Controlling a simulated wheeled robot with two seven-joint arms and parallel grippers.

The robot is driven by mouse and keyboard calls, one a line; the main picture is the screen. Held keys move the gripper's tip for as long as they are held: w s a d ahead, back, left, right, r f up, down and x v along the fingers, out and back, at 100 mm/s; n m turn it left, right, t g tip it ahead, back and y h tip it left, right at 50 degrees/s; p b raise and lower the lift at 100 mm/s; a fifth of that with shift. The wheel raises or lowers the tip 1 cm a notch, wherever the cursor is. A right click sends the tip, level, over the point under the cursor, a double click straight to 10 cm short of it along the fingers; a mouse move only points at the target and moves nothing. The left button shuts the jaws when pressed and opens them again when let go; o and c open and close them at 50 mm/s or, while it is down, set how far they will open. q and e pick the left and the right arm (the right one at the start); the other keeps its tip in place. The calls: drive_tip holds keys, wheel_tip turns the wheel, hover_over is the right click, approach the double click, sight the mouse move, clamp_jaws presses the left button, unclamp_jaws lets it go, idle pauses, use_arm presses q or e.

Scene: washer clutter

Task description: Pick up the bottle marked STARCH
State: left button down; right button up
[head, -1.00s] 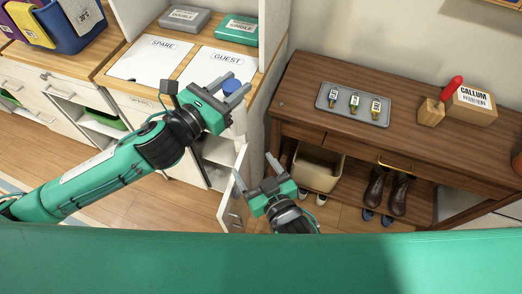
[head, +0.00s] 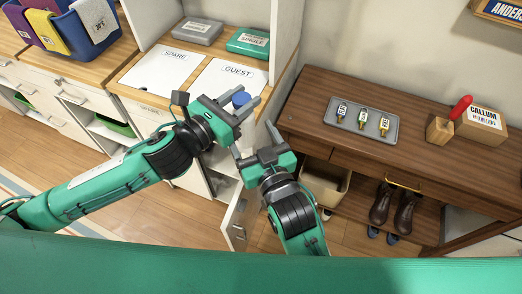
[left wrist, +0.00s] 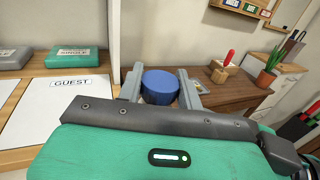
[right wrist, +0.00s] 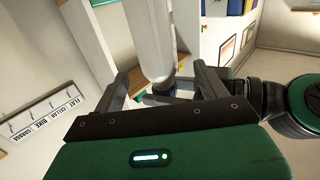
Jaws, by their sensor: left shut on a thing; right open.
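My left gripper (head: 239,102) is shut on a bottle with a round blue cap (head: 241,98), at the front right edge of the counter with the GUEST panel. In the left wrist view the blue cap (left wrist: 160,87) sits between the two fingers. The bottle's label is hidden, so I cannot read STARCH on it. My right gripper (head: 254,142) is open, just below and to the right of the left one. In the right wrist view a pale cylindrical thing (right wrist: 155,40), probably the bottle's body, runs between its spread fingers; I cannot tell whether they touch it.
White panels marked SPARE (head: 167,68) and GUEST (head: 228,84) lie on the counter. A cabinet door (head: 238,222) hangs open below the grippers. A wooden table (head: 330,85) at right bears a grey tray (head: 345,128) of tagged keys and a box marked CALLUM (head: 483,122).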

sight(247, 126)
drive_tip(key=shift+x, duration=1.9)
drive_tip(key=c, duration=1.1)
use_arm(q)
drive_tip(key=c, duration=0.8)
unclamp_jaws()
drive_tip(key=shift+c, duration=0.2)
use_arm(e)
drive_tip(key=shift+c, duration=0.5)
